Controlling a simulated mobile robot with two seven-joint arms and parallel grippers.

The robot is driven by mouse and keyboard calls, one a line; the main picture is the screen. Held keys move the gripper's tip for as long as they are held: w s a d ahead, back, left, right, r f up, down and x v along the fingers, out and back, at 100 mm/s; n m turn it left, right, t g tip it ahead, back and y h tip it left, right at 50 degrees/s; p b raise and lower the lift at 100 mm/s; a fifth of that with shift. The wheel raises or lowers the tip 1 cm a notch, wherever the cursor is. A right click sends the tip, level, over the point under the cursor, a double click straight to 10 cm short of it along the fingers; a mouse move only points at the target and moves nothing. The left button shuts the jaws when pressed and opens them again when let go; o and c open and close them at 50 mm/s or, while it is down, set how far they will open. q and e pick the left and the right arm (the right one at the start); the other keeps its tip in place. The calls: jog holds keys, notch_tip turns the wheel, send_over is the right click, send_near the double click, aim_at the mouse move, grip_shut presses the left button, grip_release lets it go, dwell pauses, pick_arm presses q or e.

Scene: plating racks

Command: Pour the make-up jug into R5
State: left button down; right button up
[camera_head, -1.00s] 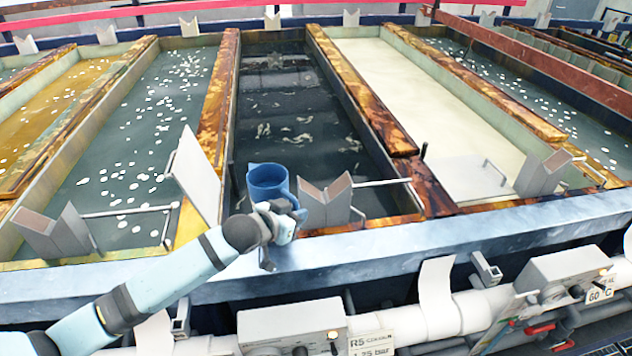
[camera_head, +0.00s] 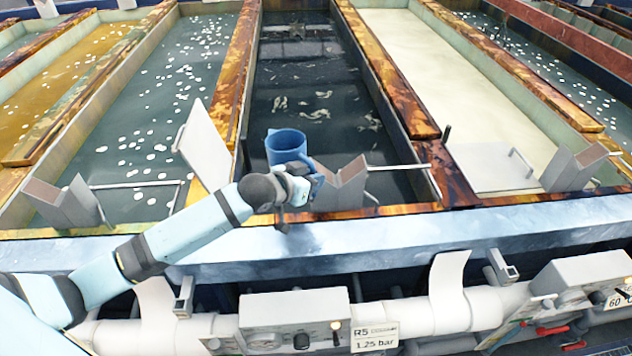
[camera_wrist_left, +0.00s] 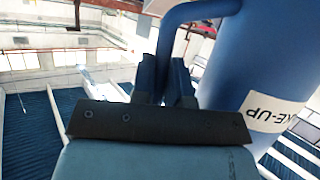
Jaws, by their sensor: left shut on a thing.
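The blue make-up jug (camera_head: 285,146) is upright, or close to it, over the near edge of the dark tank (camera_head: 312,95) in the middle. A label below that tank's front rim reads R5 (camera_head: 375,336). My left gripper (camera_head: 306,183) is shut on the jug's handle, at the jug's near side. In the left wrist view the gripper (camera_wrist_left: 166,85) holds the blue handle, and the jug (camera_wrist_left: 255,60) carries a white label ending in "KE-UP". The jug's contents are hidden. My right gripper is not in view.
A grey V-shaped bracket (camera_head: 340,186) stands right beside the jug on the tank's near rim. A pale panel (camera_head: 204,146) leans to its left. Pale and foamy tanks flank R5. Pipes and a control box (camera_head: 294,320) run below the front rim.

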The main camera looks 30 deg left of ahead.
aim_at(305, 158)
pick_arm(q)
jog(key=shift+w+a+r+n+h, duration=0.15)
jog(key=shift+a+n, duration=0.05)
jog(key=shift+a, duration=0.2)
jog(key=shift+w+a+r+n+h, duration=0.1)
jog(key=shift+w+a+r+n, duration=0.1)
jog(key=shift+a, duration=0.2)
jog(key=shift+w+a+r+n+h, duration=0.1)
jog(key=shift+a+r+n+h, duration=0.1)
jog(key=shift+a, duration=0.2)
jog(key=shift+a+r, duration=0.1)
jog(key=shift+r, duration=0.1)
jog(key=shift+r+n+h, duration=0.55)
jog(key=shift+r+n, duration=0.2)
jog(key=shift+n, duration=0.05)
jog(key=shift+d, duration=0.2)
jog(key=shift+a+r+n+g+h, duration=0.1)
jog(key=shift+r+n+g+h, duration=0.2)
jog(key=shift+r+n+h, duration=0.15)
jog(key=shift+r+n, duration=0.1)
jog(key=shift+n, duration=0.15)
